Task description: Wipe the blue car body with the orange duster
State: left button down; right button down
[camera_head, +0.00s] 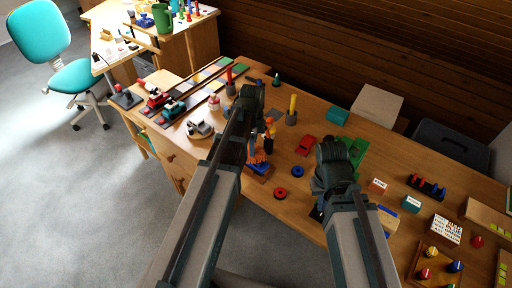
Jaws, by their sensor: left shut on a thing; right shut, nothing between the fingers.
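My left gripper (263,128) is shut on the orange duster (257,157), above the work table. The duster hangs with its orange strands low, at the top of a small blue block-like thing, which appears to be the blue car body (259,168). The strands overlap the car body in the picture; whether they touch it is hard to tell. My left arm hides part of this area. My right gripper (332,180) is shut and empty over the table, right of the duster; its fingertips are mostly hidden by my arm.
A red car body (306,145) and a green piece (356,152) lie behind. Red (281,191) and blue (297,172) rings lie between my arms. Toy vehicles (172,110) stand at the left. Blocks and peg boards (427,187) crowd the right. A wooden wall (400,45) rises behind.

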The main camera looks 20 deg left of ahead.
pick_arm(q)
jog(key=shift+w+a+f, duration=0.1)
jog(key=shift+w+a, duration=0.2)
jog(key=shift+a, duration=0.55)
jog(key=shift+d, duration=0.1)
jog(key=shift+s+d, duration=0.3)
jog(key=shift+d, duration=0.45)
jog(key=shift+s+d, duration=0.3)
jog(key=shift+d, duration=0.4)
jog(key=shift+s+d, duration=0.25)
jog(key=shift+d, duration=0.5)
jog(key=shift+s+d, duration=0.25)
jog(key=shift+d, duration=0.5)
notch_tip(320, 180, up, 6)
jog(key=p, duration=0.6)
